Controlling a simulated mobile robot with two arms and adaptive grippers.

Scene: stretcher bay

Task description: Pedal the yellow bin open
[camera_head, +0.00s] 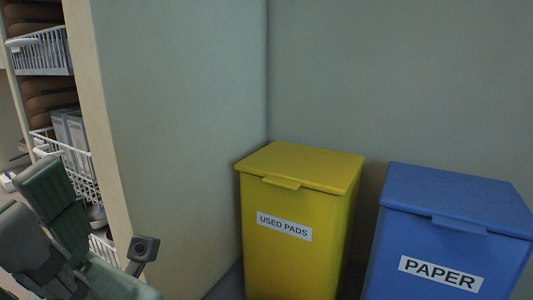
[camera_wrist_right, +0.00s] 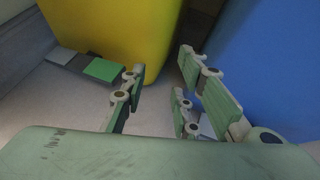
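The yellow bin (camera_head: 300,215), labelled USED PADS, stands against the wall with its lid (camera_head: 302,162) down. In the right wrist view the lower front of the yellow bin (camera_wrist_right: 120,25) shows at the top. A flat green pedal-like pad (camera_wrist_right: 102,69) lies low at its foot, beside a grey pad (camera_wrist_right: 62,55). My right gripper (camera_wrist_right: 170,88) is open and empty, low in front of the bins; its fingers are apart and the green pad is left of them, not touched. My left gripper's fingers are not seen.
A blue bin (camera_head: 445,235) labelled PAPER stands right of the yellow one, with a narrow gap between. It fills the right wrist view's right side (camera_wrist_right: 265,60). A wall end (camera_head: 180,130) and shelves with a white basket (camera_head: 42,52) are at left. Pale floor (camera_wrist_right: 60,100) is clear.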

